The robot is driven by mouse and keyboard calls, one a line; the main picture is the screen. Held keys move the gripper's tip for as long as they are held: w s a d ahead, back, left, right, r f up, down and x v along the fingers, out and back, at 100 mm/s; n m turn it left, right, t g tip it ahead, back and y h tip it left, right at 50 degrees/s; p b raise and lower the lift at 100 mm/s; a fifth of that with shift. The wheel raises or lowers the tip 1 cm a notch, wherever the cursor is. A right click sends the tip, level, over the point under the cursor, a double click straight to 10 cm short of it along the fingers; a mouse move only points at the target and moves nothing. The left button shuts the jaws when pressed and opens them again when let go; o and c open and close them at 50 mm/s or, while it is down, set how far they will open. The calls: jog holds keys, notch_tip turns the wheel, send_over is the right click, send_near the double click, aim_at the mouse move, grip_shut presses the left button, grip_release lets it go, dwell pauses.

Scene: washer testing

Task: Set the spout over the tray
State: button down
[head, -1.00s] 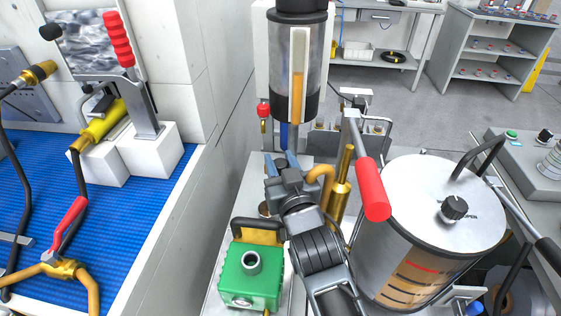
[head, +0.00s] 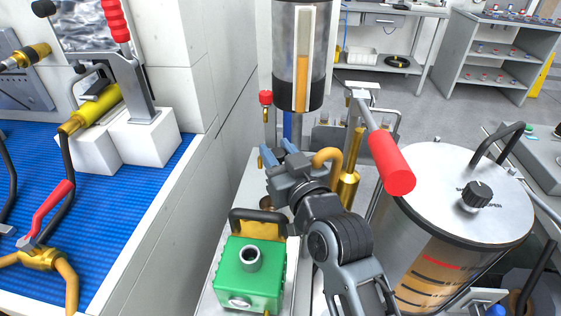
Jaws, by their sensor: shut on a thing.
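My gripper (head: 278,152) has blue fingertips and sits low in the middle of the head view, just below and left of a clear upright cylinder (head: 300,60) with an amber column. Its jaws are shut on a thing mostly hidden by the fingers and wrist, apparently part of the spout. A tan curved tube (head: 327,156), which looks like the spout, shows just behind and right of the gripper. I cannot make out a tray under it for certain; my arm and gripper hide part of the pale bench top (head: 228,200) there.
A green box (head: 250,277) with a pipe stub stands in front of the gripper. A red-handled lever (head: 390,162) and a large metal drum (head: 465,205) stand close on the right. A white wall (head: 225,110) rises on the left.

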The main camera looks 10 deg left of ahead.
jog(key=shift+s+a+r+n+g+y+b, duration=0.25)
jog(key=shift+s+n+g+y+b, duration=0.85)
jog(key=shift+b, duration=1.25)
jog(key=shift+s+a+r+n+g+y+b, duration=0.1)
jog(key=shift+s+a+n+g+y+b, duration=0.35)
jog(key=shift+n+g+y+b, duration=1.55)
jog(key=shift+s+a+r+n+g+y+b, duration=0.15)
jog(key=shift+s+n+g+y+b, duration=0.65)
jog(key=shift+b, duration=1.95)
jog(key=shift+s+m, duration=0.2)
jog(key=shift+m, duration=0.1)
jog(key=c, duration=0.9)
grip_release()
jog(key=shift+o, duration=0.4)
jog(key=shift+f, duration=0.25)
jog(key=shift+f, duration=0.1)
